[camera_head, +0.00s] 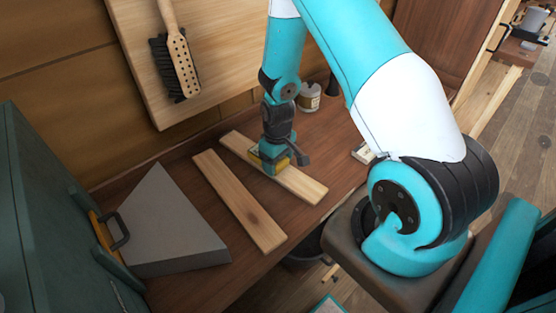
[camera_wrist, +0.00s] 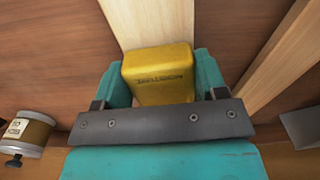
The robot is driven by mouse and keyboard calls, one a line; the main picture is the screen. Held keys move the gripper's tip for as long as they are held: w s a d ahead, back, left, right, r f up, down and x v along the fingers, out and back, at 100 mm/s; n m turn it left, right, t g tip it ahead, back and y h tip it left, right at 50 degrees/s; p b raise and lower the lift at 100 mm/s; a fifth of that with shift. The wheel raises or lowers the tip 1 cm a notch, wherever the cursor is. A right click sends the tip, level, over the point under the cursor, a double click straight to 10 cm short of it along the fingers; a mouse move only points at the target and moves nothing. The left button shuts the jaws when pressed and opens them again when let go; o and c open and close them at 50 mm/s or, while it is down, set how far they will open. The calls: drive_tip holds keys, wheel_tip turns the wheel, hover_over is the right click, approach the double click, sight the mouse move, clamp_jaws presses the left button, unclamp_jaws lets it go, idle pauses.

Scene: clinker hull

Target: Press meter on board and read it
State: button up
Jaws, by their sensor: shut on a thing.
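The meter is a small yellow box (camera_wrist: 160,75) with dark lettering on its face, held between my teal fingers in the wrist view. My gripper (camera_head: 272,158) is shut on it and points down over a pale wooden board (camera_head: 298,183) on the bench. In the head view the meter (camera_head: 254,160) is mostly hidden by my gripper. In the wrist view the board (camera_wrist: 150,22) runs away beneath the meter. I cannot tell whether the meter touches the board. No reading can be made out.
A second board (camera_head: 240,200) lies to the left on the brown bench. A grey wedge-shaped block (camera_head: 170,225) is at the left. A labelled jar (camera_head: 309,97) stands behind my gripper. A brush (camera_head: 178,60) hangs on the wall panel.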

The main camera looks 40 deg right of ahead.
drive_tip(key=shift+r+p, duration=2.95)
drive_tip(key=shift+r, duration=1.05)
drive_tip(key=shift+f, duration=0.1)
drive_tip(key=shift+m, duration=0.8)
drive_tip(key=a+f+b, duration=0.4)
drive_tip(key=a, duration=0.1)
drive_tip(key=a+f+b, duration=0.2)
drive_tip(key=a, duration=0.1)
drive_tip(key=shift+s+f, duration=0.1)
drive_tip(key=shift+s, duration=0.15)
drive_tip(key=shift+a, duration=0.2)
drive_tip(key=s+a+r+t+p, duration=0.2)
drive_tip(key=a+r+t, duration=0.4)
drive_tip(key=a+r, duration=0.8)
drive_tip(key=s+a+r+t+p, duration=0.2)
drive_tip(key=a+r+t+p, duration=0.2)
drive_tip(key=a+r, duration=1.1)
drive_tip(key=shift+s+a+r+t, duration=0.15)
drive_tip(key=shift+a+r+t, duration=0.1)
drive_tip(key=shift+r+t, duration=0.7)
